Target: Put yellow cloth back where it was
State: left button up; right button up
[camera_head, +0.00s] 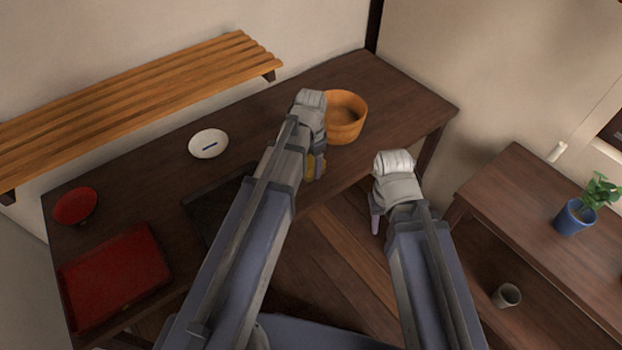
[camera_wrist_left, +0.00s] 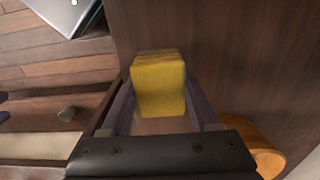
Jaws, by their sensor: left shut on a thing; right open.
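The yellow cloth (camera_wrist_left: 159,82) is a small folded block between the fingers of my left gripper (camera_wrist_left: 160,100), seen in the left wrist view. In the head view, a small part of the cloth (camera_head: 316,167) shows below my left gripper (camera_head: 314,160), beside the wooden tub and over the front part of the dark table. My left gripper is shut on the cloth. I cannot tell whether the cloth touches the table. My right gripper (camera_head: 376,218) is open and empty, off the table's front edge; its fingers are partly hidden.
A round wooden tub (camera_head: 347,118) stands right beside my left gripper. A white dish (camera_head: 208,144), a red bowl (camera_head: 75,206), a red tray (camera_head: 114,277) and a dark tray (camera_head: 212,205) are on the table (camera_head: 400,97). A side table (camera_head: 520,190) holds a potted plant (camera_head: 575,217).

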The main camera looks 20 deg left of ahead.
aim_at(311, 173)
pick_arm(q)
jog(key=shift+f+b, duration=1.8)
jog(key=shift+f, duration=0.1)
jog(key=shift+f, duration=0.15)
jog(key=o, duration=1.3)
jog(key=shift+r, duration=0.2)
notch_tip(311, 173, up, 12)
jog(key=p, duration=1.2)
jog(key=shift+r, duration=0.1)
jog(key=s+d+n, duration=0.1)
jog(key=s+d, duration=0.2)
jog(key=s, duration=0.1)
jog(key=s+d+n, duration=0.1)
jog(key=s+d, duration=0.3)
jog(key=s, duration=0.1)
jog(key=s+d+n+y, duration=0.1)
jog(key=s+d, duration=0.2)
jog(key=s, duration=0.2)
jog(key=shift+s+d+n, duration=0.15)
jog(key=shift+d+n, duration=0.15)
jog(key=shift+n, duration=0.1)
